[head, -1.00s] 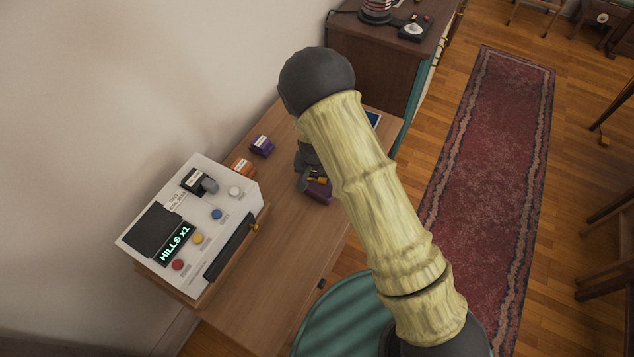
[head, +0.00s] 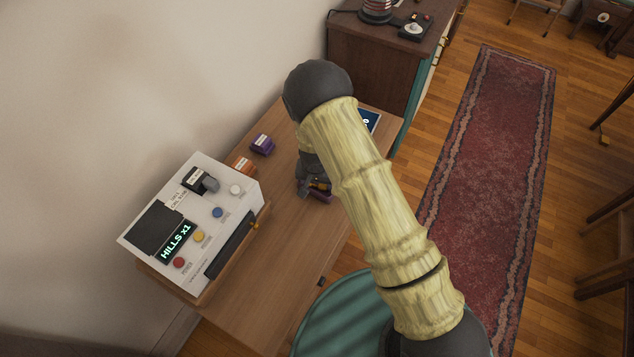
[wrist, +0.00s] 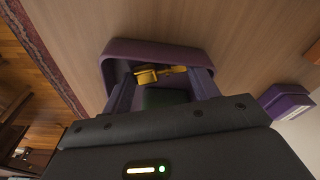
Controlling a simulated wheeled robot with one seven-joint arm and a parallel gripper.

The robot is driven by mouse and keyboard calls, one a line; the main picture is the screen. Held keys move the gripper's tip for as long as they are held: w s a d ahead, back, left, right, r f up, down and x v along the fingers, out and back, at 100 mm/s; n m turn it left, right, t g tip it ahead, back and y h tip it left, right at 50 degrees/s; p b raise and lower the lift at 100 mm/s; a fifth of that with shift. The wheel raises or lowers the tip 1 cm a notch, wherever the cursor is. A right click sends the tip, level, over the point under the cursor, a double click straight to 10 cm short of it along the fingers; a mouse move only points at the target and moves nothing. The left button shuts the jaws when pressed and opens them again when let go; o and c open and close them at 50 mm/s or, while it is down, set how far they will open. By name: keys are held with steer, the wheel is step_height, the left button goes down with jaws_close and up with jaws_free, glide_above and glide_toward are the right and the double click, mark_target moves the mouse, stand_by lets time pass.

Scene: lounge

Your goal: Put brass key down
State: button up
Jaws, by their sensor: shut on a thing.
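The brass key (wrist: 158,73) is a yellow piece lying across between my fingertips in the wrist view. I cannot tell whether the key touches the holder's floor. My gripper in the head view (head: 311,187) is partly hidden by my arm.
A white console (head: 203,228) with coloured buttons stands on the desk (head: 273,262). A purple block (head: 262,145) and an orange block (head: 243,165) stand behind, near the wall. A blue-screened item (head: 370,121) lies at the desk's far edge. The desk front is clear.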

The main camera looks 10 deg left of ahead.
steer(key=shift+s+d+f+b, duration=0.25)
steer(key=shift+s+f, duration=0.2)
steer(key=shift+f, duration=0.25)
steer(key=o, duration=1)
steer(key=shift+o, duration=0.2)
steer(key=shift+w+a+r+p, duration=0.1)
steer(key=shift+a+r+p, duration=0.25)
steer(key=shift+r, duration=0.3)
step_height(320, 180, up, 12)
steer(key=s, duration=0.1)
steer(key=shift+b, duration=0.45)
steer(key=shift+d, duration=0.15)
